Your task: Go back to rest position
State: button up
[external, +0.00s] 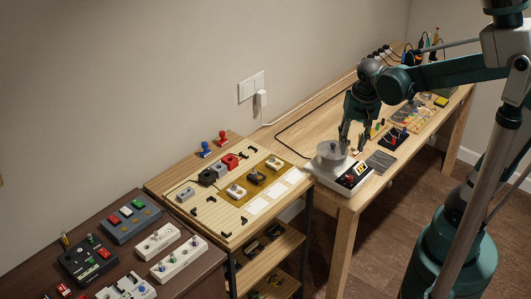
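My gripper (352,142) is in the external view, pointing down over the near end of the right-hand wooden workbench (325,110). Its two fingers look apart, and I see nothing held between them. A white device (340,182) with a round metal pot or cylinder (331,154) on top stands just below and to the left of the fingers. The view is too small to tell whether a finger touches the metal part. My arm is bent and reaches in from the right.
A dark small rack (394,137) and a grey flat pad (381,161) lie to the right of my gripper. Tools in a holder (432,40) stand at the far end. A wall socket (251,88) is behind.

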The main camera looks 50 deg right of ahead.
jog(key=s+a+r+n+t, duration=0.4)
jog(key=r+n, duration=0.3)
jog(key=n, duration=0.2)
jog(key=shift+s+a+t, duration=0.3)
jog(key=shift+a+t, duration=0.05)
jog(key=shift+t, duration=0.35)
